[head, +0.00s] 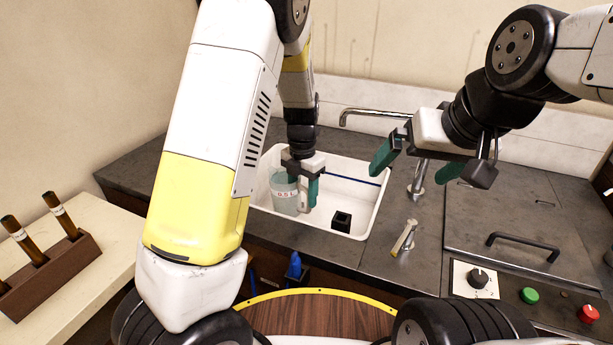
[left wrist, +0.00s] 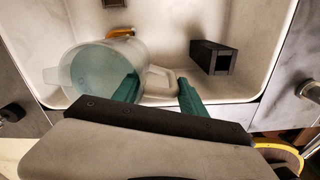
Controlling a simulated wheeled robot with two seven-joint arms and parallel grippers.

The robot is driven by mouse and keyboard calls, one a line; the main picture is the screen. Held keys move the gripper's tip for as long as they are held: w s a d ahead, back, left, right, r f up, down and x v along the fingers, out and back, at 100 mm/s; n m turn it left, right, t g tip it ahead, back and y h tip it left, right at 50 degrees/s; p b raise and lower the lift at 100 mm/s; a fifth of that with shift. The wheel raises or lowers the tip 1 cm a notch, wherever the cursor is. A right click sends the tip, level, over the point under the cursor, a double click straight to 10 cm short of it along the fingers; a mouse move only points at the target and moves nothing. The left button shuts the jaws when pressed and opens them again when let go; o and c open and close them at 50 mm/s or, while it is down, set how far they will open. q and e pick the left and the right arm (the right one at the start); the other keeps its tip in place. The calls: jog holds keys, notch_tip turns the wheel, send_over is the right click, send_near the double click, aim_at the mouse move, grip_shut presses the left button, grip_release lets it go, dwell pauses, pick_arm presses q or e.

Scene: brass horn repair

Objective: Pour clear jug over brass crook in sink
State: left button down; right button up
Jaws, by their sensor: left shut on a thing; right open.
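The clear jug (head: 284,195), with a small label, is inside the white sink (head: 378,205) and looks about upright in the head view. My left gripper (head: 306,190) is shut on the jug's handle (left wrist: 160,80). In the left wrist view the fingers (left wrist: 158,94) lie either side of the handle, with the jug body (left wrist: 100,70) to their left. A small curved yellow piece (left wrist: 120,33), perhaps the brass crook, shows partly behind the jug; most of it is hidden. My right gripper (head: 415,165) is open and empty above the counter right of the sink.
A hollow black block (head: 341,221) sits in the sink. A tap (head: 375,113) reaches over its back edge. A pale stick-like item (head: 404,238) is on the counter to the right. A brown rack (head: 50,275) with dark tubes stands at far left.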

pick_arm(q)
jog(key=shift+r+g+h, duration=0.65)
jog(key=shift+r+h, duration=0.3)
jog(key=shift+r, duration=0.35)
jog(key=shift+r+g+h, duration=0.65)
jog(key=shift+r+h, duration=0.3)
jog(key=shift+r, duration=0.35)
jog(key=shift+w+a+r+g+h, duration=0.15)
jog(key=shift+r+g+h, duration=0.4)
jog(key=shift+r+h, duration=0.3)
jog(key=shift+w+a+r+g+h, duration=0.15)
jog(key=shift+r+g+h, duration=0.45)
jog(key=shift+r, duration=0.4)
jog(key=shift+a+r, duration=0.1)
jog(key=shift+w+a+r+g+h, duration=0.15)
jog(key=shift+r+g+h, duration=0.1)
jog(key=shift+r+h, duration=0.2)
jog(key=shift+w+a+r+g+h, duration=0.35)
jog(key=shift+a+r+g+h, duration=0.15)
jog(key=shift+r+h, duration=0.3)
